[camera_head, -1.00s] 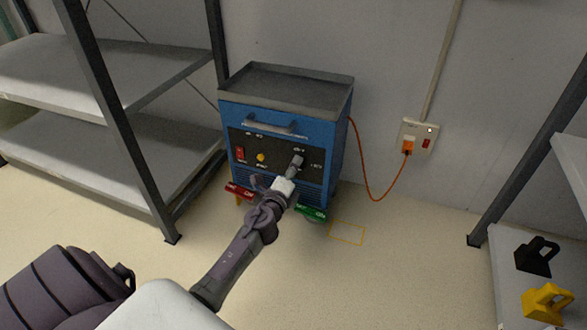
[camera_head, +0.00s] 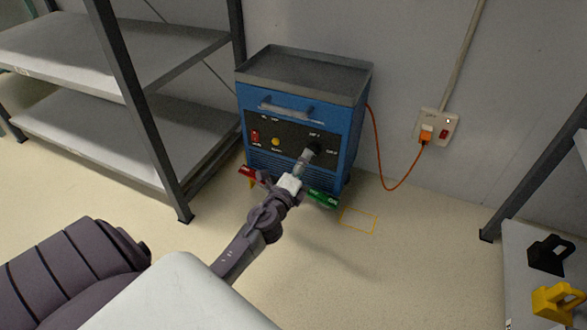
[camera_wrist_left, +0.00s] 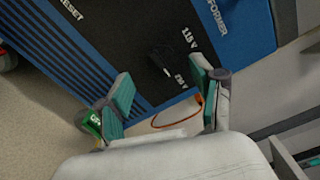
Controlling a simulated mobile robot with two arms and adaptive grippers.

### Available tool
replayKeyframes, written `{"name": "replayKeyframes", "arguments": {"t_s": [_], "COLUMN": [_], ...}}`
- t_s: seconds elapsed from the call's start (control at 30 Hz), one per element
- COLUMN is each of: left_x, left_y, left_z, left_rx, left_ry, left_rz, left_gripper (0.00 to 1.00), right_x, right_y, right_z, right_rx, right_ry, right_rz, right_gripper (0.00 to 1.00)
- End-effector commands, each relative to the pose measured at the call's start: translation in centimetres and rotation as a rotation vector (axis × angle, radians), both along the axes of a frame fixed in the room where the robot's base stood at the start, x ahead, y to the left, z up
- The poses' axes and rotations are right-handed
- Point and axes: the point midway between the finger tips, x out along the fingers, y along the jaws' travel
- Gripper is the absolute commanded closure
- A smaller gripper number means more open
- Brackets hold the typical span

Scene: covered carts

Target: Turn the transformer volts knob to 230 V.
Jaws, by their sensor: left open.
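The transformer is a blue cabinet (camera_head: 352,120) with a dark front panel (camera_head: 290,137). Its black volts knob (camera_head: 316,148) sits at the right of the panel, between labels; the left wrist view reads 115 V and 230 V near the knob (camera_wrist_left: 164,58). My right gripper is not in view.
The panel also has a red switch (camera_head: 255,136) and a yellow button (camera_head: 276,142). An orange cable (camera_head: 385,185) runs to a wall socket (camera_head: 436,127). Shelving (camera_head: 170,60) stands left, another rack right.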

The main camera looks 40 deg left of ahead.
Motion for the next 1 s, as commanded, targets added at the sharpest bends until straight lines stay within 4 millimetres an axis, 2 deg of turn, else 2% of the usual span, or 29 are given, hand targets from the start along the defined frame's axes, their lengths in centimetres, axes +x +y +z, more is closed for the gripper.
{"name": "replayKeyframes", "arguments": {"t_s": [0.03, 0.2, 0.4, 1.0], "left_x": [-1.3, -4.6, -6.8, -7.3], "left_y": [-0.3, -1.1, -1.7, -1.8], "left_z": [-0.2, -0.1, -0.1, 0.0], "left_rx": [-0.002, -0.002, -0.001, 0.002], "left_ry": [0.003, 0.002, 0.001, 0.001], "left_rz": [0.001, 0.002, 0.000, 0.000], "left_gripper": [0.33, 0.33, 0.33, 0.33], "right_x": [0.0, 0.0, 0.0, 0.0], "right_y": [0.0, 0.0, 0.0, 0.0], "right_z": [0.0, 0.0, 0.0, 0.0], "right_rx": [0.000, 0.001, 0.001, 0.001], "right_ry": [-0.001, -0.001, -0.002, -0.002], "right_rz": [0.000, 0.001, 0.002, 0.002], "right_gripper": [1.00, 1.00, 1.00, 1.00]}}
